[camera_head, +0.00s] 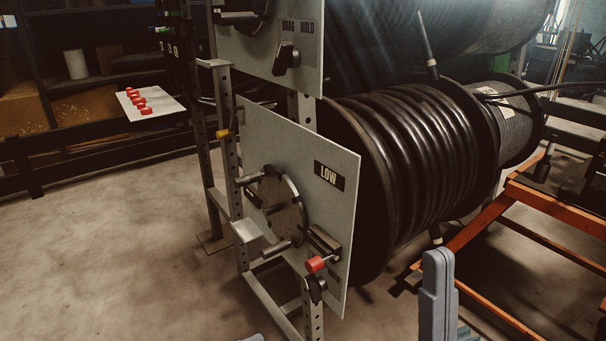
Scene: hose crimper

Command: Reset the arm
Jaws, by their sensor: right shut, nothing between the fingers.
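My right gripper (437,262) rises from the bottom edge, right of centre, as a grey-blue shape with its fingers together and nothing held. It appears in front of the floor, below the big hose reel (415,150). The LOW panel (300,185) stands to its left, apart from it in the picture. The panel carries a round plate with pegs (284,205) and a red-knobbed lever (315,264). My left gripper does not show; a pale-blue sliver at the bottom edge is too small to identify.
An orange frame (480,222) stands close on the right. An upper panel marked DRAG HOLD (300,45) and a second reel (440,25) are above. A white board with red pieces (150,103) lies at the back left. The floor (110,250) at left is clear.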

